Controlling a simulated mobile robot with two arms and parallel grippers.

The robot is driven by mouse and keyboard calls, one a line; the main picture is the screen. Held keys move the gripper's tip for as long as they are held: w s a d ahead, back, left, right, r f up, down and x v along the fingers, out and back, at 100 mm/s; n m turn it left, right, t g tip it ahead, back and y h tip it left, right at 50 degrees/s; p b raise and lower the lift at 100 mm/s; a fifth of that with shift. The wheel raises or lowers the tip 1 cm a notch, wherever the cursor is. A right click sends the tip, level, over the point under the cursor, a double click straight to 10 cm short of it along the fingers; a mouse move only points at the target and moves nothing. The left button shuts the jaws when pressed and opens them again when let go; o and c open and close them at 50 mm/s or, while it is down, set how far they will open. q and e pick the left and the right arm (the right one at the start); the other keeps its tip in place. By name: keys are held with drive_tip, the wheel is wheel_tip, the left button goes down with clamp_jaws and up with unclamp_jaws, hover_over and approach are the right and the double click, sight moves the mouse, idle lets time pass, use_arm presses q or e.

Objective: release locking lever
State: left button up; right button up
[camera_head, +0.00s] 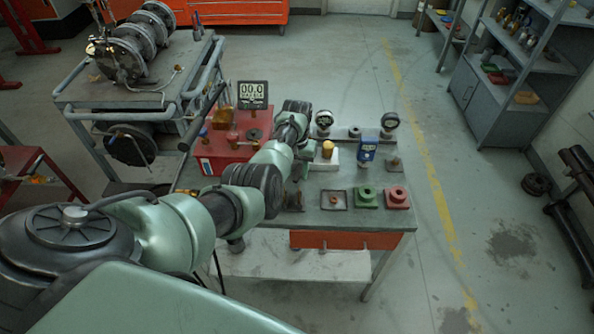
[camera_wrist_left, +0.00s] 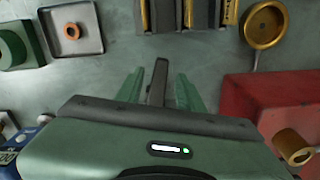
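In the left wrist view a narrow dark grey lever (camera_wrist_left: 158,82) lies between the two green fingers of my left gripper (camera_wrist_left: 159,88). Grey gaps show on both sides of the lever, so the fingers appear open around it and not touching it. What the lever is joined to is hidden behind the gripper body. In the head view my left arm reaches over the workbench, and its gripper (camera_head: 303,153) is largely hidden behind the wrist. The lever cannot be made out there. My right gripper is in neither view.
On the workbench (camera_head: 322,222) are a red box (camera_head: 224,152), a small dark tray (camera_head: 334,199), a green block (camera_head: 366,197), a red block (camera_head: 397,197) and a blue device (camera_head: 367,148). A cart (camera_head: 130,95) with flanged pipework stands left.

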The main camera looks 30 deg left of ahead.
use_arm(q)
clamp_jaws()
drive_tip(key=shift+w+d+n, duration=0.15)
drive_tip(key=shift+d+n, duration=0.15)
drive_tip(key=shift+n, duration=0.5)
drive_tip(key=shift+w+d+n, duration=0.1)
drive_tip(key=shift+d+n, duration=0.05)
drive_tip(key=shift+n, duration=0.45)
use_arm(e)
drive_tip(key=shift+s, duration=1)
use_arm(q)
drive_tip(key=shift+o, duration=0.4)
unclamp_jaws()
